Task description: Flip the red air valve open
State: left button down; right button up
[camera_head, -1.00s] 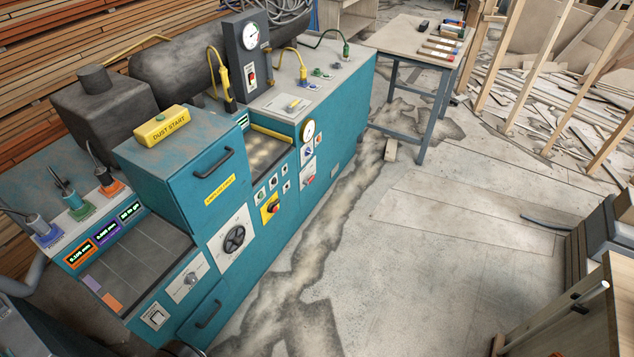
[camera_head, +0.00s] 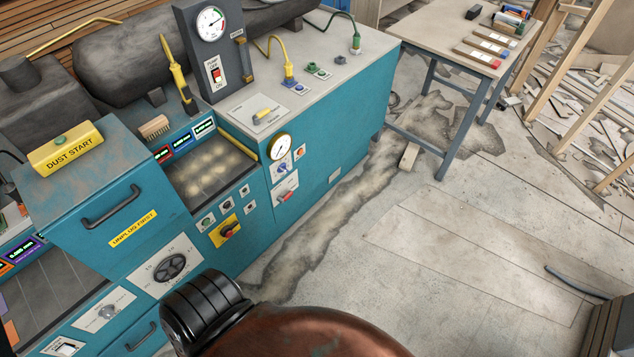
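A white plate with a small red lever (camera_head: 287,194) is on the teal machine's front, just below a round gauge (camera_head: 279,147) and a small blue valve (camera_head: 283,168). The red lever looks tilted, but it is too small to tell its exact position. A separate red rotary knob (camera_head: 228,230) sits on a yellow plate lower left on the same front. Neither of my grippers is in view, and nothing is seen touching the red lever.
A black ribbed piece (camera_head: 205,312) and a rust-brown rounded shape (camera_head: 305,335) block the bottom middle; I cannot tell what they are. A workbench (camera_head: 412,37) with tools stands at the back right. The floor (camera_head: 440,250) right of the machine is largely open.

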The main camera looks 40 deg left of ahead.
aim_at(280, 199)
jog(key=i, duration=1.25)
jog(key=u, duration=2)
